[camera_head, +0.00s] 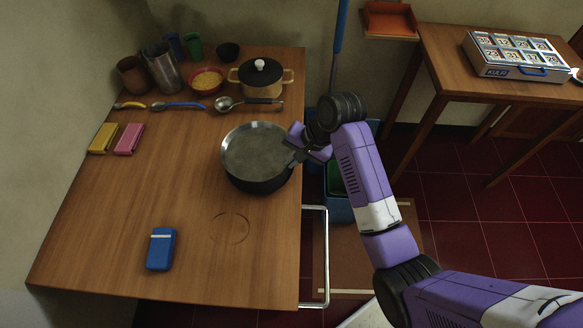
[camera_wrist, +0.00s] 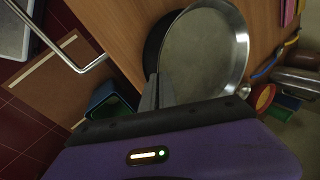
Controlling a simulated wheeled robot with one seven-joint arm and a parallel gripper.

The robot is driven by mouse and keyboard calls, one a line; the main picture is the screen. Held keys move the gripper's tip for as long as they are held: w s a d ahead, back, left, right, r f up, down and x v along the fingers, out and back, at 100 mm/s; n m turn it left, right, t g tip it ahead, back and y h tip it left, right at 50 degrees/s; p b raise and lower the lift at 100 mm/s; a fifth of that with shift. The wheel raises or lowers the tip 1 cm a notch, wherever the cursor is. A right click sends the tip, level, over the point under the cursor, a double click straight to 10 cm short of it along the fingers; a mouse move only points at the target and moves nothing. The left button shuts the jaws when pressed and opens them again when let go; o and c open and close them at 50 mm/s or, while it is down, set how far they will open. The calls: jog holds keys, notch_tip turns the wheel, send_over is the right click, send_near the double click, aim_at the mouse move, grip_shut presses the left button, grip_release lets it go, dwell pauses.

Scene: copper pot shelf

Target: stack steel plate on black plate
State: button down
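The steel plate (camera_head: 257,148) is a shiny round dish with a raised rim, near the right edge of the wooden table. The black plate (camera_head: 258,186) shows as a dark curved band below it, mostly hidden by it. In the wrist view the steel plate (camera_wrist: 208,50) overlaps the black plate (camera_wrist: 153,45), which shows only along one side. Whether the two touch is unclear. My gripper (camera_head: 292,158) is at the right rim of the steel plate. Its fingers (camera_wrist: 158,92) are close together and look shut on that rim.
A lidded pot (camera_head: 262,80), a ladle (camera_head: 245,103), a bowl (camera_head: 207,82) and cups line the table's back. Yellow and pink sponges (camera_head: 129,139) lie at left, a blue box (camera_head: 160,249) in front. The front middle is clear. A metal rail (camera_head: 326,255) runs along the right edge.

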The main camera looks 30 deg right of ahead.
jog(key=shift+f, duration=2.3)
jog(key=shift+f, duration=0.6)
jog(key=c, duration=1.7)
grip_release()
jog(key=v, duration=1.3)
jog(key=shift+w+r, duration=0.1)
jog(key=shift+r, duration=0.05)
jog(key=shift+a, duration=0.1)
